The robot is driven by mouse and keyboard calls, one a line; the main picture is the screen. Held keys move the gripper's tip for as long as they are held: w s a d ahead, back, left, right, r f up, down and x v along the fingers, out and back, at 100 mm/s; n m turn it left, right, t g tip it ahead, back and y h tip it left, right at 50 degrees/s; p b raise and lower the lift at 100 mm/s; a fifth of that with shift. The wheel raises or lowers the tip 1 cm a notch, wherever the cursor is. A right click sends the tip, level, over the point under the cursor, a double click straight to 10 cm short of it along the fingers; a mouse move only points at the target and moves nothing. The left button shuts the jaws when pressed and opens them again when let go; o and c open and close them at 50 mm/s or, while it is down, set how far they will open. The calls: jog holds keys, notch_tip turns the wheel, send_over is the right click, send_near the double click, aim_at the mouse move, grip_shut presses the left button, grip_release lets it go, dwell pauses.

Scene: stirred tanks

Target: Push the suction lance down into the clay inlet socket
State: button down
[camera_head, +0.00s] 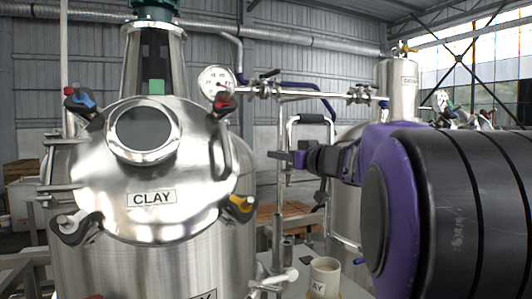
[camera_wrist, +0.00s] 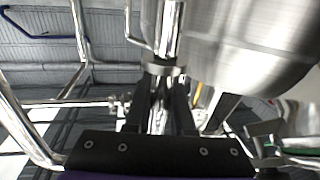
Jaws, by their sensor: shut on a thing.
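My gripper (camera_head: 284,158) is at the middle of the head view, right of the clay tank. In the wrist view its dark fingers (camera_wrist: 163,75) are shut on a shiny upright metal tube, which I take to be the suction lance (camera_wrist: 168,28). A metal collar sits at the fingertips. In the head view the tube (camera_head: 280,205) runs down below the fingers toward a steel fitting (camera_head: 286,251). I cannot tell whether it touches or enters that fitting, or whether the fitting is the clay inlet socket.
The steel tank labelled CLAY (camera_head: 150,225) fills the left. A gauge (camera_head: 216,82) and horizontal piping stand above my gripper. A bent pipe (camera_head: 331,150) is close behind it.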

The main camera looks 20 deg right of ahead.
jog(key=shift+f+b, duration=0.95)
jog(key=shift+f, duration=1.05)
jog(key=shift+p, duration=1.3)
notch_tip(320, 180, down, 11)
jog(key=b, duration=0.6)
dwell(3.6)
